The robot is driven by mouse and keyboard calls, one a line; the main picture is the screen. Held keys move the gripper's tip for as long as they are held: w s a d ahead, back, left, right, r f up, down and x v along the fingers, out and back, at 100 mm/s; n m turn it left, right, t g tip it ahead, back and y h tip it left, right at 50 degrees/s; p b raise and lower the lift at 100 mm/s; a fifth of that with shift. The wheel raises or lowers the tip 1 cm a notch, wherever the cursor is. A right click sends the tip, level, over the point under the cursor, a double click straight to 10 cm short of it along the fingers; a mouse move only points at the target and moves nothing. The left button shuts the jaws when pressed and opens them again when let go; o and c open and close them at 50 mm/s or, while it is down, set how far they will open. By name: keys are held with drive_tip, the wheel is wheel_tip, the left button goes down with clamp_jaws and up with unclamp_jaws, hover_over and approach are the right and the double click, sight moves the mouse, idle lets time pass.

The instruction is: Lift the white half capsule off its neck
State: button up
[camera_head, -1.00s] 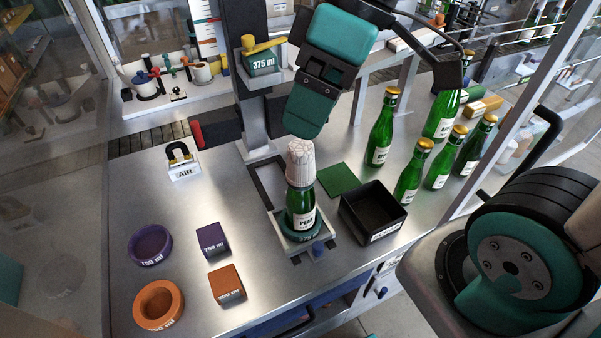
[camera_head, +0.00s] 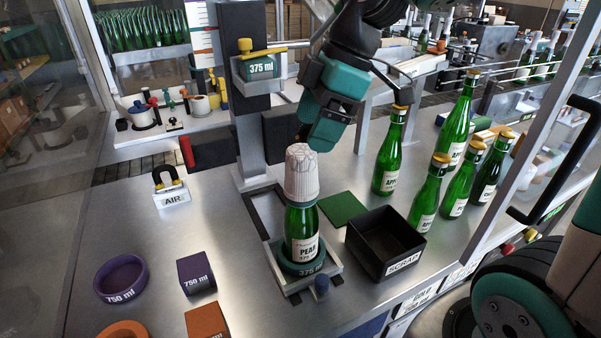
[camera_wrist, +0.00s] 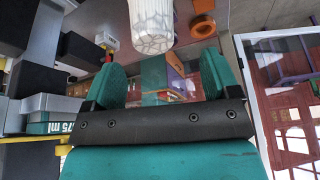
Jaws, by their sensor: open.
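The white cracked-pattern capsule (camera_head: 301,175) sits over the neck of the green PEAR bottle (camera_head: 303,228). The bottle stands upright in a teal 375 ml ring (camera_head: 303,267) on a metal fixture. My gripper (camera_head: 318,138) is just beyond and slightly right of the capsule's top, apart from it as far as I can tell. In the wrist view my gripper (camera_wrist: 165,76) has its two teal fingers spread with nothing between them. The capsule (camera_wrist: 151,24) shows past the fingertips there, cut off by the top edge. The bottle's neck is hidden under the capsule.
A black SCRAP bin (camera_head: 386,241) stands right of the fixture, with several green bottles (camera_head: 428,195) behind it. A column with a 375 ml holder (camera_head: 259,66) rises behind left. An AIR block (camera_head: 171,190), purple ring (camera_head: 121,278) and purple block (camera_head: 197,272) lie left.

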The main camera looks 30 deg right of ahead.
sight(302, 150)
drive_tip(key=x, duration=0.2)
drive_tip(key=p+x, duration=0.1)
drive_tip(key=x, duration=0.2)
drive_tip(key=p+x, duration=0.1)
drive_tip(key=x, duration=0.1)
drive_tip(key=shift+w+f, duration=0.25)
drive_tip(key=shift+w, duration=0.15)
drive_tip(key=c, duration=0.7)
